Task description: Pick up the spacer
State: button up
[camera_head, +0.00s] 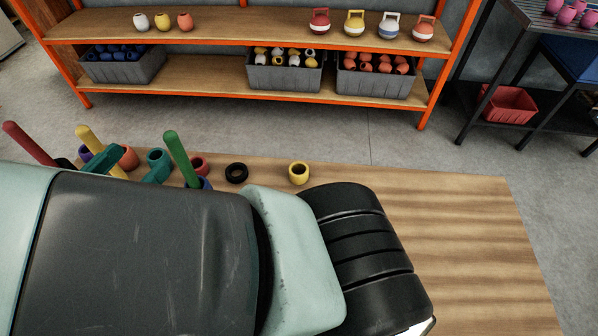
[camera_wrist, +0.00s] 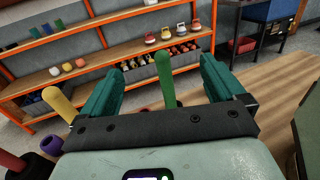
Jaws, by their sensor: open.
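Several short hollow pieces stand along the table's far left edge; I cannot tell for certain which is the spacer. A low black ring (camera_head: 236,173) lies flat, with a taller yellow hollow piece (camera_head: 299,173) to its right. A green rod (camera_wrist: 164,80) shows between the fingers in the wrist view. No spacer shows between them. My arm hides much of the table in the head view.
Upright red (camera_head: 30,144), yellow (camera_head: 98,148) and green rods rise at the left, close to my gripper. The wooden table (camera_head: 470,235) is clear at the right. Behind it, an orange-framed shelf (camera_head: 225,77) holds grey bins and small weights.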

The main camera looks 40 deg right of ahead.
jog(key=shift+c, duration=0.2)
jog(key=shift+c, duration=0.7)
